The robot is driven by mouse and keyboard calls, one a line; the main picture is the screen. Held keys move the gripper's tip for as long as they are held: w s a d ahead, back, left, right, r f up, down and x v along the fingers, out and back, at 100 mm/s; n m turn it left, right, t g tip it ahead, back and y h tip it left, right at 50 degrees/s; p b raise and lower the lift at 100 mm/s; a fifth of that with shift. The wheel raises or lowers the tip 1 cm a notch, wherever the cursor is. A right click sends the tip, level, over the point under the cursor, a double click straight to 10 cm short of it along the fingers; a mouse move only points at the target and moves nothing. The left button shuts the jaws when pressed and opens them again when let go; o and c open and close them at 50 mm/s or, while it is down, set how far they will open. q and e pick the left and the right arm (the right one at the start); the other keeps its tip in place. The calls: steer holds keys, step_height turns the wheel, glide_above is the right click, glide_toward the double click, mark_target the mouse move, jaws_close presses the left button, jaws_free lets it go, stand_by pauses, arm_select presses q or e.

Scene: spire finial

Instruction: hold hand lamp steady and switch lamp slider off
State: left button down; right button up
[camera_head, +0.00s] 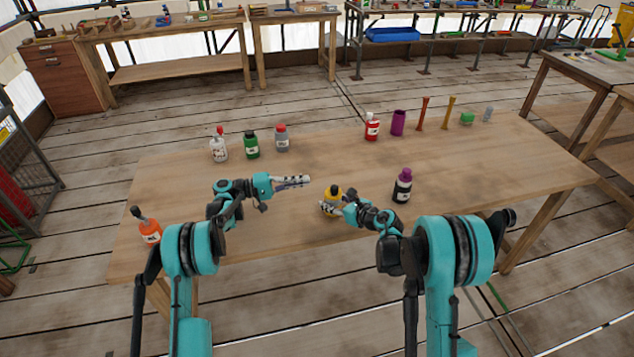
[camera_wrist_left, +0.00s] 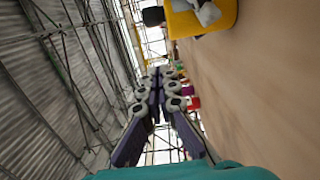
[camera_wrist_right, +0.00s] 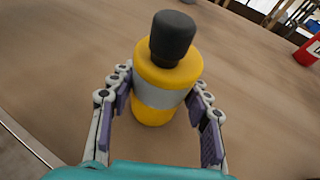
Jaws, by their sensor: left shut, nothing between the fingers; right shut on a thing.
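The hand lamp appears to be the yellow cylinder (camera_wrist_right: 165,112) with a grey band and black top; it stands upright on the table. In the head view the lamp (camera_head: 334,190) is partly hidden by my right gripper (camera_head: 331,207). In the right wrist view, that gripper's fingers are shut on the lamp's sides. My left gripper (camera_head: 306,181) is shut and empty, left of the lamp and apart from it. In the left wrist view its fingers (camera_wrist_left: 165,75) are together, with the lamp (camera_wrist_left: 228,15) at the top right. I cannot make out a slider.
A black bottle with a purple cap (camera_head: 402,188) stands right of the lamp. An orange bottle (camera_head: 149,230) is at the table's left end. Several bottles, a purple cup (camera_head: 398,123) and small items line the back. The middle of the wooden table (camera_head: 330,150) is clear.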

arm_select(q)
steer(key=shift+v, duration=2.4)
arm_select(e)
steer(key=o, duration=1.3)
steer(key=shift+o, duration=0.2)
